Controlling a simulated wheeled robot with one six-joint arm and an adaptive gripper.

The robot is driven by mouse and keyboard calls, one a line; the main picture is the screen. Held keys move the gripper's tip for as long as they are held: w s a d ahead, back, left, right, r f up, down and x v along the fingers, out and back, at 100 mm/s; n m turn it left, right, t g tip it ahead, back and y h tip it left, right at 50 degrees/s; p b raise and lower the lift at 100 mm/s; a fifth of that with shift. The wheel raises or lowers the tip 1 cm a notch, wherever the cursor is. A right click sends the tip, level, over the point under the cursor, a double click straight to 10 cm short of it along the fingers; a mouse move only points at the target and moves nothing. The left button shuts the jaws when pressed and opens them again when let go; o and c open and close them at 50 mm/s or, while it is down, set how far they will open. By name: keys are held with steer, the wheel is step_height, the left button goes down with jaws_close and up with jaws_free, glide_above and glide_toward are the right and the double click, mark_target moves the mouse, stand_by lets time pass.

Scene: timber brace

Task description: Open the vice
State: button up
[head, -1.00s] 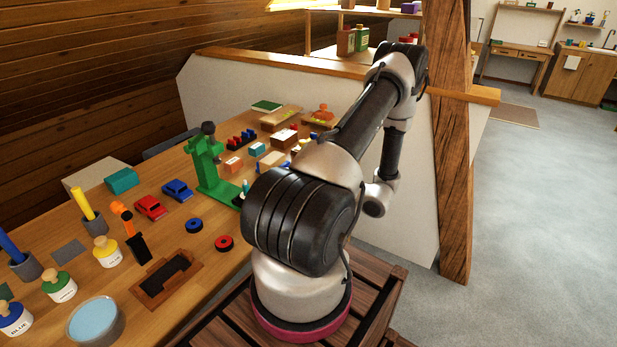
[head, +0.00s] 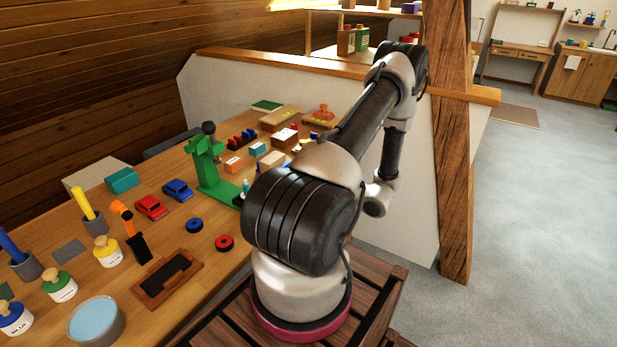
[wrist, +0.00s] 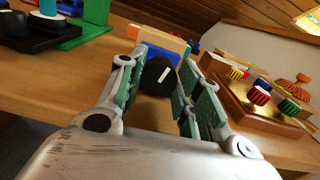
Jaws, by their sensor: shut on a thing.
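My gripper (wrist: 158,84) has its green-padded fingers on either side of a round black knob (wrist: 160,75) with a white mark. The knob looks like the handle of the vice (wrist: 176,55), whose blue part and wooden block show just behind it, partly hidden by the fingers. In the head view my own arm hides my gripper and most of the vice, so the jaw gap cannot be seen.
A wooden board with coloured ridged knobs (wrist: 262,98) stands close on the right in the wrist view. A green stand (head: 208,168) is left of my arm on the bench. Toy cars, paint jars and small boxes crowd the bench (head: 185,215).

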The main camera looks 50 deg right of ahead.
steer(key=o, duration=1)
steer(key=shift+o, duration=0.2)
steer(key=shift+s, duration=0.1)
steer(key=s+d, duration=0.1)
steer(key=s, duration=1)
steer(key=shift+s, duration=0.4)
